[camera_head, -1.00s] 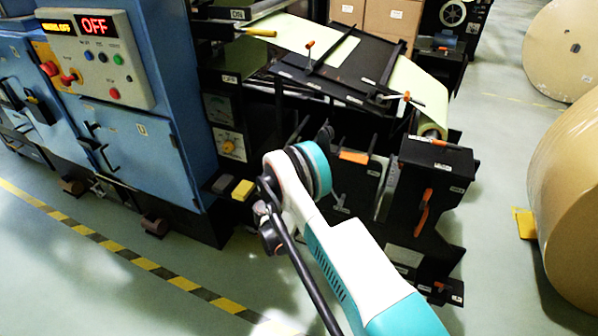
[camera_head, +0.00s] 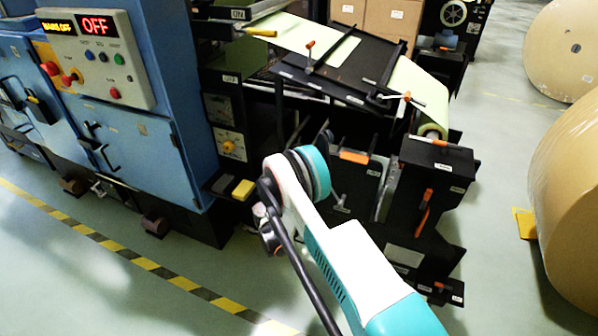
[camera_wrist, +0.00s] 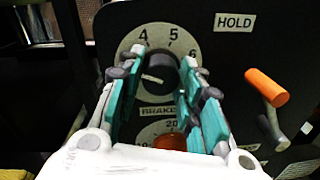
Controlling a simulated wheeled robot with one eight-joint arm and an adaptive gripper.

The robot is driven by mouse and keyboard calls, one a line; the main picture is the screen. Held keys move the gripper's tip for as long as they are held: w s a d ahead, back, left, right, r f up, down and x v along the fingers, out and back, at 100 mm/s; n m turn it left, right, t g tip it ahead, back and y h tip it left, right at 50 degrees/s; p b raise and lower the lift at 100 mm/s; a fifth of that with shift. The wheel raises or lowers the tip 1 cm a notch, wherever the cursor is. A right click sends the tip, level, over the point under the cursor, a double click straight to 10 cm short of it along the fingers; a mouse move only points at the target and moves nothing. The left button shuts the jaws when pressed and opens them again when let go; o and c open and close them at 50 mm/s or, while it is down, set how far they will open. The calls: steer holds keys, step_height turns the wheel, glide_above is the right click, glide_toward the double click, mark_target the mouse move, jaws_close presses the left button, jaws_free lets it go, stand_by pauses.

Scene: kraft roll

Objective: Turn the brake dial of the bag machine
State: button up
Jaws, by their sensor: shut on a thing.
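The brake dial (camera_wrist: 162,67) is a dark round knob on a pale scale plate in the wrist view. The numbers 4, 5 and 6 show above it, and a partly covered BRAKE label below. Its pale pointer line points to the left and slightly down. My gripper (camera_wrist: 157,74) is shut on the dial, with a teal finger on each side of it. The fingers cover parts of the scale. In the head view my arm reaches to the black bag machine (camera_head: 432,190); my fingers and the dial are hidden there.
A HOLD label (camera_wrist: 235,22) and an orange-tipped lever (camera_wrist: 266,88) are right of the dial. A second scale with an orange-red part (camera_wrist: 168,143) lies below it. A blue cabinet (camera_head: 150,150) with a lit OFF display stands left; large kraft rolls (camera_head: 570,190) stand right.

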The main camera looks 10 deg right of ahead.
steer(key=o, duration=1.1)
steer(key=shift+c, duration=0.2)
steer(key=shift+a, duration=0.1)
steer(key=v, duration=0.7)
steer(key=shift+s, duration=0.15)
steer(key=shift+a, duration=0.15)
